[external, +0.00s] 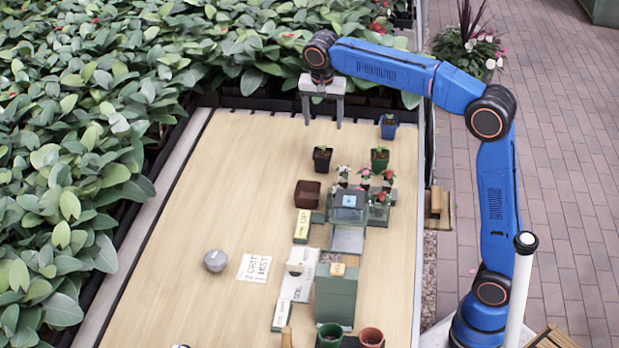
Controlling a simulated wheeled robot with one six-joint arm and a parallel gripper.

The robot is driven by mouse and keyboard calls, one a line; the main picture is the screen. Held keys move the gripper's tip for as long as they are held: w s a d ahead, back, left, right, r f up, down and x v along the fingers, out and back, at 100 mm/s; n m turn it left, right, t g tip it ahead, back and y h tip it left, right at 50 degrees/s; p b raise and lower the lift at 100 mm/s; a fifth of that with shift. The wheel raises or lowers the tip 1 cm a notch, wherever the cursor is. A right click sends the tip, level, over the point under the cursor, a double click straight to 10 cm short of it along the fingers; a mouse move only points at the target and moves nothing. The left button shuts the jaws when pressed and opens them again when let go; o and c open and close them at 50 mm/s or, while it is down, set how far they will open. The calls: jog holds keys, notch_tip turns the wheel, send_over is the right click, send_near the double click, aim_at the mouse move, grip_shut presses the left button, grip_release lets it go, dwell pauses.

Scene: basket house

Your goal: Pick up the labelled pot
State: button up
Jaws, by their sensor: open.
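Several small pots with plants stand on the wooden table: a blue pot (388,131) at the far right, a dark pot (322,165) and a green pot (379,164) nearer. A brown square pot (307,194) sits left of the flowers. At the front edge are a green round pot (329,338) and a terracotta pot (371,338). I cannot make out which pot bears a label. My gripper (323,122) is open and empty, pointing down over the table's far end, beyond the dark pot and apart from it.
A grey-green stand (348,215) with flowers around it and a green box (336,300) fill the right middle. A lettered card (254,268) and a grey round object (215,261) lie left of them. The table's left side is clear. Dense foliage (80,130) borders the table.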

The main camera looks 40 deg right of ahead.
aim_at(323, 152)
jog(key=f, duration=0.7)
jog(key=w+d+f, duration=0.1)
jog(key=f, duration=0.2)
jog(key=shift+d+f, duration=0.1)
jog(key=shift+f, duration=0.2)
jog(key=shift+w+d+f, duration=0.1)
jog(key=shift+w+f, duration=0.05)
jog(key=shift+f, duration=0.8)
jog(key=shift+w+d+f, duration=0.1)
jog(key=shift+w+f, duration=0.1)
jog(key=shift+f, duration=0.75)
jog(key=shift+w+f, duration=0.15)
jog(key=shift+f, duration=0.8)
jog(key=c, duration=1.1)
